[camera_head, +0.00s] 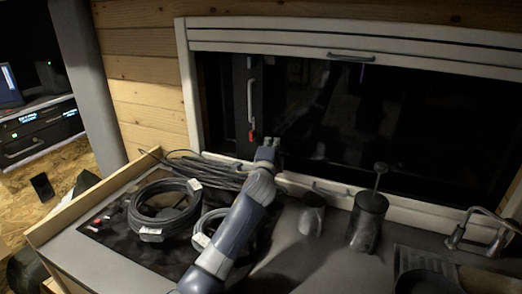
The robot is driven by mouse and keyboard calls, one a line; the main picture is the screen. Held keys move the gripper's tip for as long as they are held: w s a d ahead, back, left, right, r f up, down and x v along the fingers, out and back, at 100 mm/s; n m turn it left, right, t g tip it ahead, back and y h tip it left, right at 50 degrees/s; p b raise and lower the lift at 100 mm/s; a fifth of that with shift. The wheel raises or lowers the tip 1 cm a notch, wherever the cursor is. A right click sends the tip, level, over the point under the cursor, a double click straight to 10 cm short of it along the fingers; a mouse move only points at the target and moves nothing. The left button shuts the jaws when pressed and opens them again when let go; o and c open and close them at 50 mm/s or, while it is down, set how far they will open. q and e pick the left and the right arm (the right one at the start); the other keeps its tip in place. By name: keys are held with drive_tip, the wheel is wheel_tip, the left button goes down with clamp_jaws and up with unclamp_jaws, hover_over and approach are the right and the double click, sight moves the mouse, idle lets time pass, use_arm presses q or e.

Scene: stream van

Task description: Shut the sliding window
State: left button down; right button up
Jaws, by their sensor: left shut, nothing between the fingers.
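The sliding window (380,130) is a wide dark pane in a white frame (189,90) on the wooden wall. A vertical handle (250,100) with a red part at its lower end stands on a dark upright near the window's left side. My left gripper (268,146) is shut and empty, just below and right of the handle's red end, close to the lower frame. I cannot tell whether it touches anything. How far the window is open is hard to tell in the dark glass. My right gripper does not show.
Coiled black cables (165,212) lie on the counter to the left of my arm. A dark cylinder with a rod (368,212) and a smaller dark object (311,215) stand on the right. A tap (480,232) is at the far right. A raised wooden edge (90,203) bounds the counter's left side.

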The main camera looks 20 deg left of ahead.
sight(263, 136)
use_arm(q)
drive_tip(key=shift+s+a, duration=0.2)
drive_tip(key=shift+a, duration=1.65)
drive_tip(key=shift+d, duration=0.1)
drive_tip(key=a+p, duration=0.3)
drive_tip(key=a, duration=1)
